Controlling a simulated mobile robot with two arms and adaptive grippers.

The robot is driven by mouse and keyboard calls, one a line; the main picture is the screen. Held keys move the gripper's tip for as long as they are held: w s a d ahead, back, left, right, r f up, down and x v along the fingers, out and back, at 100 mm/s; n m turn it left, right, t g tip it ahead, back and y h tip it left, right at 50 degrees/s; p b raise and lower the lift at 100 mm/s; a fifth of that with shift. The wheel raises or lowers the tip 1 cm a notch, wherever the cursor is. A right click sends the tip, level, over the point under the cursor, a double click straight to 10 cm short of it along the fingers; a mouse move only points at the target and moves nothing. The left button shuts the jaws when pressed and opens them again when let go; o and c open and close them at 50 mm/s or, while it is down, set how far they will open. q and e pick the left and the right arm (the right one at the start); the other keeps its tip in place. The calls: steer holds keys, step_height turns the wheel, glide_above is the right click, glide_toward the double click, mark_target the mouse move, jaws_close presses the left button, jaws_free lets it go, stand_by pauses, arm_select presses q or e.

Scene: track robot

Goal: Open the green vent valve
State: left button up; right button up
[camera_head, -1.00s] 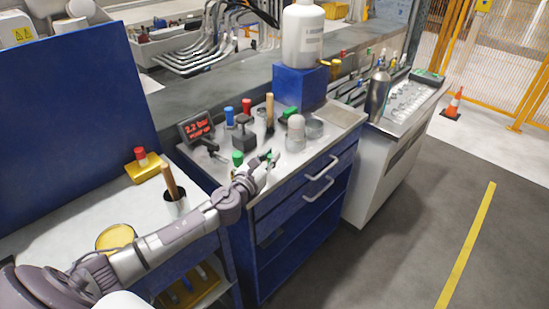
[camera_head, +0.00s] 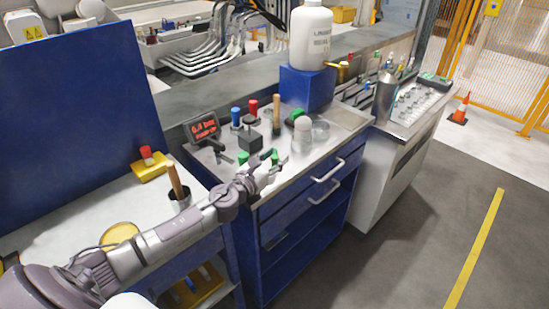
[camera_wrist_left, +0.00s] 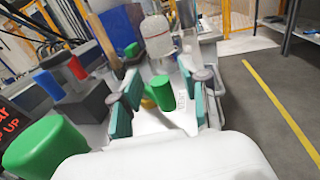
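A green cylindrical handle (camera_wrist_left: 163,93) stands between the finger pads of my left gripper in the left wrist view, with gaps on both sides. I take it to be the vent valve. In the head view my left gripper (camera_head: 272,164) is at the front edge of the blue cabinet's top (camera_head: 322,160), with its fingers spread. A second green knob (camera_head: 243,157) is left of it; it looks large at the left of the wrist view (camera_wrist_left: 45,148). My right gripper is not in view.
A dark block (camera_head: 249,140), a blue knob (camera_head: 236,116), a red knob (camera_head: 254,107) and a wooden handle (camera_head: 276,112) stand behind the gripper. A white bottle (camera_head: 311,38) sits on a blue box (camera_head: 306,88).

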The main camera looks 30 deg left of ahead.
arm_select(q)
steer(key=shift+s, duration=0.2)
steer(key=s, duration=0.7)
steer(key=s+a, duration=0.1)
steer(key=s, duration=0.3)
steer(key=shift+s, duration=0.3)
steer(key=shift+c, duration=0.3)
